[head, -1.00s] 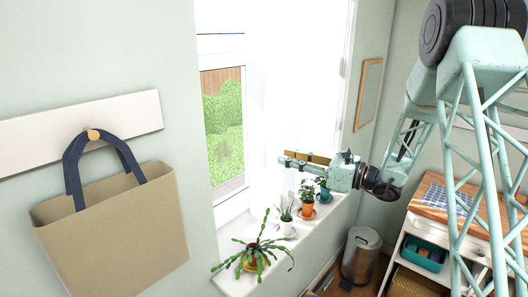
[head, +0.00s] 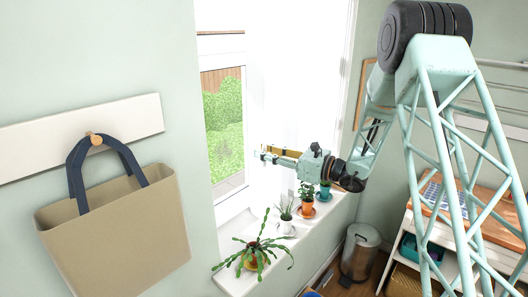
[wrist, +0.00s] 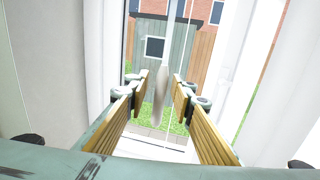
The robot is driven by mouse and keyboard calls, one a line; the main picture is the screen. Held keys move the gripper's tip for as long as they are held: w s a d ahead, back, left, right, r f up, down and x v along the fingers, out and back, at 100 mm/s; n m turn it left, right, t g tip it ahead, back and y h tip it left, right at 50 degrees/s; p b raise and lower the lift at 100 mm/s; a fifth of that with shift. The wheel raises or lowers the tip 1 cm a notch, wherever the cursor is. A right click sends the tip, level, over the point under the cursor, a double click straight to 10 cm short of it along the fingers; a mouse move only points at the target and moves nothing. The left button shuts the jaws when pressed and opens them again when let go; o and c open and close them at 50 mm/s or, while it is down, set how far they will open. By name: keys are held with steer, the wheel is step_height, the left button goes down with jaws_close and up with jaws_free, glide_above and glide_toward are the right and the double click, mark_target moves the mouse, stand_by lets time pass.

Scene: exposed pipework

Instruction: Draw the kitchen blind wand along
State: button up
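The blind wand (wrist: 161,92) shows in the wrist view as a pale, slim, hanging piece with a thicker lower part. It appears between the two wood-coloured finger pads of my gripper (wrist: 158,104), with clear space on both sides. I cannot tell how far it is beyond or between the tips. In the head view my gripper (head: 263,153) points left in front of the bright white blind (head: 300,80), above the window sill. The wand cannot be made out there against the glare. My gripper is open and touches nothing that I can see.
Potted plants stand on the white sill (head: 236,281), including a spiky one (head: 256,252) and small ones below my gripper. A beige bag (head: 115,235) hangs at the left. A metal bin (head: 360,252) and a wooden-topped trolley (head: 437,200) stand at the right.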

stand_by(0.3)
jaws_close()
